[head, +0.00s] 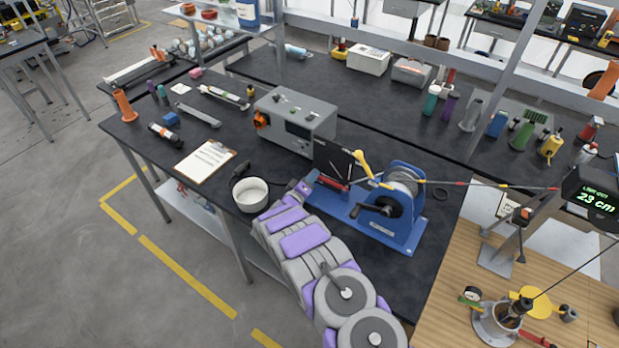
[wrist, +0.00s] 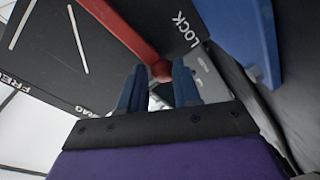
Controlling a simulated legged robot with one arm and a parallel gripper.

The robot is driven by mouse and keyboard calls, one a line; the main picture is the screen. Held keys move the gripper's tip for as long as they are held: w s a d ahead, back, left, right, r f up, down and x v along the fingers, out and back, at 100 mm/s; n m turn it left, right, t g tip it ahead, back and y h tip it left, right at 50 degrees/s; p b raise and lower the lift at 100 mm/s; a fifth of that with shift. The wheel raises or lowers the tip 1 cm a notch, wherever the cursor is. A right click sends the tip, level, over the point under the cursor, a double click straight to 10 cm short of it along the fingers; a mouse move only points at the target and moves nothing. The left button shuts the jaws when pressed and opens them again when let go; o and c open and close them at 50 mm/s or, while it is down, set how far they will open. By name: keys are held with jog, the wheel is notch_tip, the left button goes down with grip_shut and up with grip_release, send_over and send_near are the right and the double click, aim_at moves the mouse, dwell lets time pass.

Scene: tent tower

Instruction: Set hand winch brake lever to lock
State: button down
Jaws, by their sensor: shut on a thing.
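The hand winch (head: 392,222) is blue, with a drum and a black crank, and stands on the black bench. Its upright black plate (head: 335,163) also shows in the wrist view (wrist: 45,50), marked FREE, a partly covered word that looks like DRAG, and LOCK. The red brake lever (wrist: 120,35) crosses the plate and ends in a red knob. It lies just beside the word LOCK, on the DRAG side. My gripper (wrist: 158,82) is shut on the lever's knob end, one blue finger on each side. In the head view my gripper (head: 307,187) is at the winch's left end.
A white bowl (head: 250,194) stands close left of my arm. A grey box instrument (head: 295,122) stands behind, and a clipboard (head: 206,161) lies farther left. A rope (head: 470,185) runs right from the drum towards a display reading 23 cm (head: 597,198).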

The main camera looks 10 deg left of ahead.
jog(key=shift+s+d+f, duration=0.2)
jog(key=shift+d+f, duration=0.05)
jog(key=shift+f, duration=0.5)
jog(key=c, duration=0.9)
grip_release()
jog(key=shift+a+f, duration=0.1)
jog(key=shift+w+r, duration=0.2)
jog(key=shift+r, duration=0.15)
jog(key=shift+s, duration=0.1)
jog(key=shift+s+a, duration=0.1)
jog(key=shift+s, duration=0.1)
jog(key=v, duration=1.6)
jog(key=shift+s+a+r+p, duration=0.1)
jog(key=shift+s+r+p, duration=0.1)
jog(key=shift+s+p, duration=0.15)
jog(key=shift+w, duration=0.15)
